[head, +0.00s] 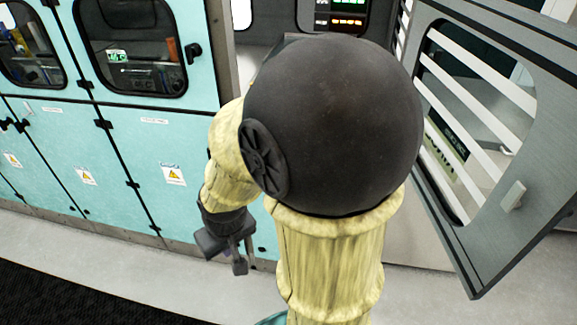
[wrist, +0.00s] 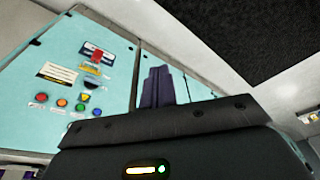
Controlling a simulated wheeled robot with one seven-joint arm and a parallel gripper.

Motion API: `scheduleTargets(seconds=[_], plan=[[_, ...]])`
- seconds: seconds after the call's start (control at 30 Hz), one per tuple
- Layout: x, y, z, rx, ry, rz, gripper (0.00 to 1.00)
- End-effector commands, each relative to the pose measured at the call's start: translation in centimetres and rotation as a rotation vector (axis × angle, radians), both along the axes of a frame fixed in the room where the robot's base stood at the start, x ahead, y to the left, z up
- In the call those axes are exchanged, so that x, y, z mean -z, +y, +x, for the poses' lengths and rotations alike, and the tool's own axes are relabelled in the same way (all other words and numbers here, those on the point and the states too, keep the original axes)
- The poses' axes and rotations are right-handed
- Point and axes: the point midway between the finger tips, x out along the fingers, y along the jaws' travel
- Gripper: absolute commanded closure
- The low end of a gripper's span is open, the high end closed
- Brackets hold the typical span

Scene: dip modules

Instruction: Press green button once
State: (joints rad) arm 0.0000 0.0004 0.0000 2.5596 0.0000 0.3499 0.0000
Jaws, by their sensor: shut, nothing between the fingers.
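The green button (wrist: 80,107) is in the wrist view, in a row of small round controls low on a pale turquoise panel (wrist: 60,55) at the left. An orange button (wrist: 62,102) and a red button (wrist: 41,97) sit to its left. My gripper (head: 240,264) hangs low in front of the turquoise cabinets in the head view, shut and empty. Its dark fingers (wrist: 164,86) show in the wrist view, right of the button panel and apart from the green button. I do not make out the green button in the head view.
Turquoise cabinets (head: 150,135) with latches and warning labels line the left. A grey door (head: 490,215) with a slatted window stands open at the right. My arm blocks the middle of the head view. Pale floor (head: 190,270) lies clear in front of the cabinets.

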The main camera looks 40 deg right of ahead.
Motion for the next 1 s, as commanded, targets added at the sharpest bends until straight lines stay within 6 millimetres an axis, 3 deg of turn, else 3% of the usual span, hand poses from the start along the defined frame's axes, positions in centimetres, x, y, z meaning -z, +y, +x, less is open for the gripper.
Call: scheduleTargets(seconds=[0.33, 0.47, 0.67, 0.8, 1.0], plan=[[0.0, -0.1, 0.0, 0.004, -0.001, 0.0, 1.0], [0.5, -0.9, 1.2, 0.059, -0.019, 0.003, 1.0], [2.8, -5.0, 6.1, 0.303, -0.115, 0.038, 1.0], [5.4, -9.1, 10.1, 0.532, -0.216, 0.118, 1.0], [9.4, -15.2, 14.1, 0.855, -0.364, 0.307, 1.0]])
